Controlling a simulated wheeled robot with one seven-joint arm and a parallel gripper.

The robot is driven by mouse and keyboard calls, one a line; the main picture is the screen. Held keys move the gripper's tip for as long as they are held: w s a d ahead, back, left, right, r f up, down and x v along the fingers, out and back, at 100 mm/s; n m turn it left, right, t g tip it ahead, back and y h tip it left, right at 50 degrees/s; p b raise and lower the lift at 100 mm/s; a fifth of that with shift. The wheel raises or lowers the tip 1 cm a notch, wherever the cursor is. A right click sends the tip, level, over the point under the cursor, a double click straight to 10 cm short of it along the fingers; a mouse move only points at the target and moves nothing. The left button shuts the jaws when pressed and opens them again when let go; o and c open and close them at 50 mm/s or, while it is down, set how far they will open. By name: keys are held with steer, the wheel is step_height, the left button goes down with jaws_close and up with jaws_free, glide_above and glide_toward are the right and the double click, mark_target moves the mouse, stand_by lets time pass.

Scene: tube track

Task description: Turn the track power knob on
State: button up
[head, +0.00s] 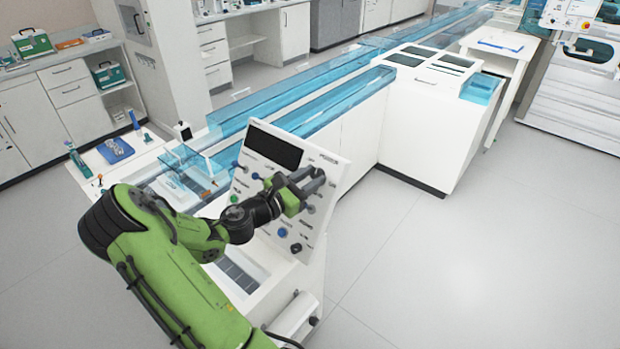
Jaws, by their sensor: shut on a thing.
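A white, tilted control panel (334,166) stands in the middle of the head view, with a dark display (273,147) in its upper part. Several small knobs and buttons sit on its face, among them a green one (235,198), a blue one (282,232) and a black one (296,248). My gripper (316,182) is at the right half of the panel face, below the display. It is shut on a small knob there, mostly hidden by the fingers. Labels are too small to read, so I cannot tell which knob is the track power knob.
Blue transparent track channels (330,100) run behind the panel toward the back right. A white cabinet (430,130) stands behind it on the right. A side table at left holds a blue tray (115,150). The floor (450,260) to the right is clear.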

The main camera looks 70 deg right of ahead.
steer(key=shift+c, duration=0.6)
steer(key=shift+m+g, duration=0.3)
steer(key=shift+m, duration=0.2)
steer(key=m+y+p, duration=0.1)
steer(key=m, duration=0.1)
steer(key=m+g+y, duration=0.1)
steer(key=shift+w+d+r+m+p, duration=0.1)
steer(key=shift+w+r+m+p, duration=0.05)
steer(key=shift+m+p, duration=0.25)
steer(key=m+y, duration=0.1)
steer(key=m, duration=0.1)
steer(key=m+g+y+p, duration=0.1)
steer(key=m, duration=0.1)
steer(key=m+y+p, duration=0.1)
steer(key=m, duration=0.1)
steer(key=shift+w+d+r+m+y, duration=0.15)
steer(key=shift+m+y, duration=0.15)
steer(key=m+y, duration=0.2)
steer(key=m, duration=0.2)
steer(key=shift+d+r+m+p, duration=0.1)
steer(key=shift+r+m+p, duration=0.05)
steer(key=shift+m+p, duration=0.25)
steer(key=m+t+y, duration=0.1)
steer(key=m+y, duration=0.1)
steer(key=m, duration=0.2)
steer(key=shift+d+r, duration=0.1)
steer(key=shift+t, duration=0.3)
steer(key=o, duration=1)
